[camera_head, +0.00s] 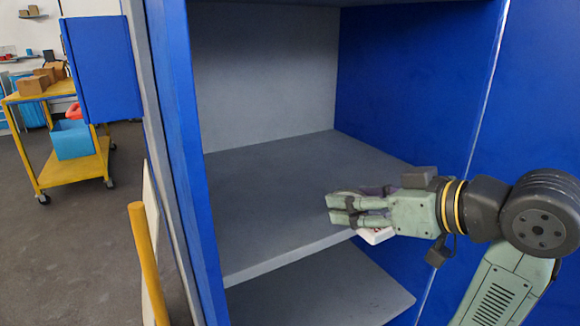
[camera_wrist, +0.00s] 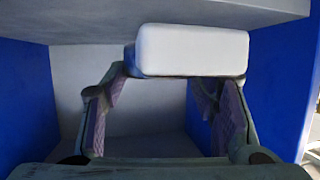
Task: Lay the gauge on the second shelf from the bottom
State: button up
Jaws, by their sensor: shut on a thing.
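My gripper (camera_head: 342,210) reaches in from the right, at the front edge of the middle grey shelf (camera_head: 265,190) in an open blue cabinet. It is shut on the gauge (camera_head: 376,236), whose white part shows below the fingers, by the shelf's front edge. In the wrist view the gauge (camera_wrist: 192,50) is a plain white block between and above the fingers (camera_wrist: 165,95); its face is hidden. A lower shelf (camera_head: 320,290) shows under the middle one. I cannot see whether there are more shelves below it.
The middle shelf is bare where visible. The cabinet's blue side wall (camera_head: 410,80) stands behind my arm, and its left post (camera_head: 178,120) bounds the opening. A yellow post (camera_head: 148,260) and a yellow cart (camera_head: 75,170) with boxes stand to the left.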

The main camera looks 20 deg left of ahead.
jog(key=shift+a+r, duration=0.1)
jog(key=shift+a, duration=0.15)
jog(key=p, duration=0.4)
send_over(297, 201)
jog(key=shift+f, duration=0.7)
jog(key=shift+f+p, duration=0.75)
jog(key=shift+f, duration=1.05)
jog(key=shift+f, duration=0.15)
jog(key=o, duration=1.5)
